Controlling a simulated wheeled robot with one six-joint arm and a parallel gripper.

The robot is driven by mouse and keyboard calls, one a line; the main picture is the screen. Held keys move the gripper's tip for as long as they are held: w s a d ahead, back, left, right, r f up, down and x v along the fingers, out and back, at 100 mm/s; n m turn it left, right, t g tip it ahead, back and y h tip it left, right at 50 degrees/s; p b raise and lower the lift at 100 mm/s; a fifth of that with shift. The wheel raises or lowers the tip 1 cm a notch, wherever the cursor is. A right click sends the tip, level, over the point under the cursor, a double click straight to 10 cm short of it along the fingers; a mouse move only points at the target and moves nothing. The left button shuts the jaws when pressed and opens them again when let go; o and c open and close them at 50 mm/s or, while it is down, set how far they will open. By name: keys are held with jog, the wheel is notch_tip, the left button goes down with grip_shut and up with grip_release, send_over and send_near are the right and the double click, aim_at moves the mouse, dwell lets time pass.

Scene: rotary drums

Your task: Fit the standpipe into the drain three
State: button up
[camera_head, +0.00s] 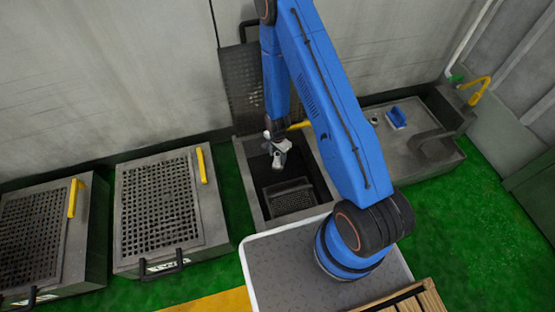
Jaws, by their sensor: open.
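An open grey tank (246,180) stands in the middle with its grated lid (240,88) raised against the wall. Inside the dark tank is a grated basket (290,196); I cannot make out a drain opening or a number. My gripper (278,160) hangs pointing down over the tank opening, open, with nothing clearly held. I cannot pick out the standpipe for certain. A small pale upright cylinder (374,121) stands on the grey sink top at right, too small to identify.
Two closed tanks with grated lids (158,205) (35,235) and yellow handles stand at left. Green floor (440,215) at right is clear. A wooden crate (410,300) is at bottom right.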

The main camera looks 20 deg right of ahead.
notch_tip(320, 180, up, 14)
dwell(0.6)
jog(key=shift+r, duration=0.2)
dwell(0.3)
jog(key=s+d+r+n+t, duration=0.1)
jog(key=s+d+r+n, duration=0.15)
jog(key=r, duration=1.25)
jog(key=s+d+r+n+t, duration=0.1)
jog(key=s+r+n, duration=0.25)
jog(key=r, duration=1.15)
jog(key=s+d+r+n+t, duration=0.1)
jog(key=s+r+n, duration=0.2)
jog(key=s+r, duration=0.5)
jog(key=s+d+r+n+t, duration=0.1)
jog(key=s+d+r+n, duration=0.1)
jog(key=s+r, duration=0.7)
jog(key=s+n, duration=0.1)
jog(key=s, duration=0.6)
jog(key=shift+d+r+n+t, duration=0.15)
jog(key=shift+d+n+t, duration=0.15)
jog(key=shift+t, duration=0.1)
